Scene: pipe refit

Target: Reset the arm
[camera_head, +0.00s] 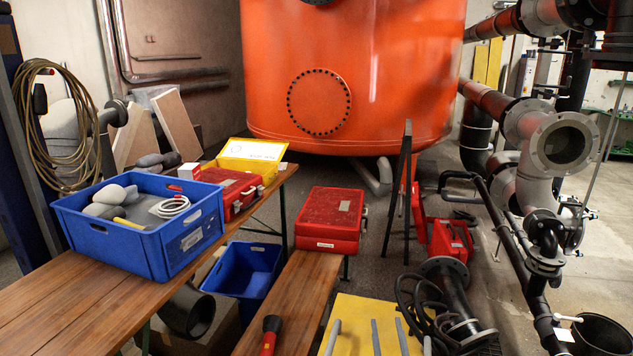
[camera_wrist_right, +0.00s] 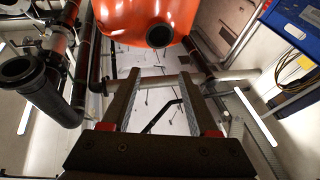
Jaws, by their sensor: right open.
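My right gripper (camera_wrist_right: 157,85) shows in the right wrist view with its two long dark fingers apart and nothing between them. Beyond the fingers are a pale surface and pipes, well away from the fingertips. I cannot clearly make out either gripper in the head view. My left gripper is not in view.
A blue crate (camera_head: 155,247) with several items stands on the wooden table (camera_head: 75,300) at left. A red case (camera_head: 330,215) sits on a wooden bench (camera_head: 290,300). The orange tank (camera_head: 400,70) stands behind. Grey flanged pipes (camera_head: 535,190) fill the right side. Some floor (camera_head: 600,260) is clear.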

